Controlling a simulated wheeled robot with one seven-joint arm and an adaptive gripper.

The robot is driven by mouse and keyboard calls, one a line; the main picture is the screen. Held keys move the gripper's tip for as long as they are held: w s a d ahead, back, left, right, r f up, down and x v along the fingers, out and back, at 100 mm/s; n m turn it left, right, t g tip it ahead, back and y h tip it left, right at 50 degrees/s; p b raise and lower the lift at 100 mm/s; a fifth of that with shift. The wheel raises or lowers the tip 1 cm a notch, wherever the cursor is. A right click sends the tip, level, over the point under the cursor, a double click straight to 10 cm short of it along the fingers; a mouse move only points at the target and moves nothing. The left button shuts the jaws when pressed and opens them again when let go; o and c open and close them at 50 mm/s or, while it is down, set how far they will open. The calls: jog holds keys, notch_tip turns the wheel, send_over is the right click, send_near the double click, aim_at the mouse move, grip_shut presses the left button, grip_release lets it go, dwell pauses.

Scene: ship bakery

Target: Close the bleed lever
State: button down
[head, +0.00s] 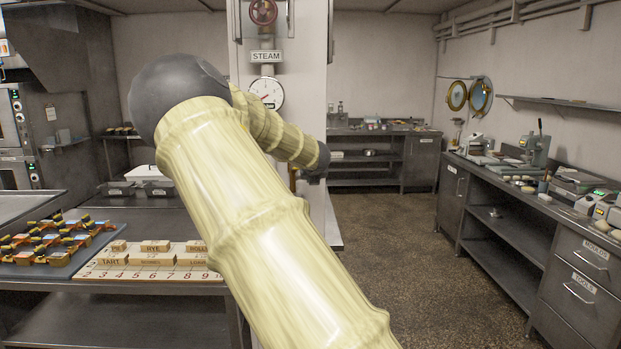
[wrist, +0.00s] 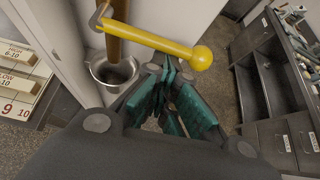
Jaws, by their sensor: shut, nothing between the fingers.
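The bleed lever (wrist: 160,41) shows in the wrist view as a yellow bar with a round yellow ball at its right end. It sticks out sideways from a brown upright pipe (wrist: 115,35), roughly at a right angle to it. A metal cup (wrist: 99,72) sits under the pipe's lower end. My gripper (wrist: 168,72) has teal finger pads, is shut and empty, and sits just below the lever in the picture. I cannot tell if it touches the lever. In the head view my arm hides the lever and gripper.
A white column carries a STEAM sign (head: 266,56), a gauge (head: 268,92) and a red handwheel (head: 263,12). Counters (head: 500,215) line the right; the floor (head: 410,270) between is clear.

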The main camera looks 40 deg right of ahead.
notch_tip(320, 180, down, 5)
jog(key=b, duration=0.4)
jog(key=b+v, duration=0.1)
jog(key=v, duration=1)
jog(key=shift+r, duration=0.25)
jog(key=shift+d, duration=0.1)
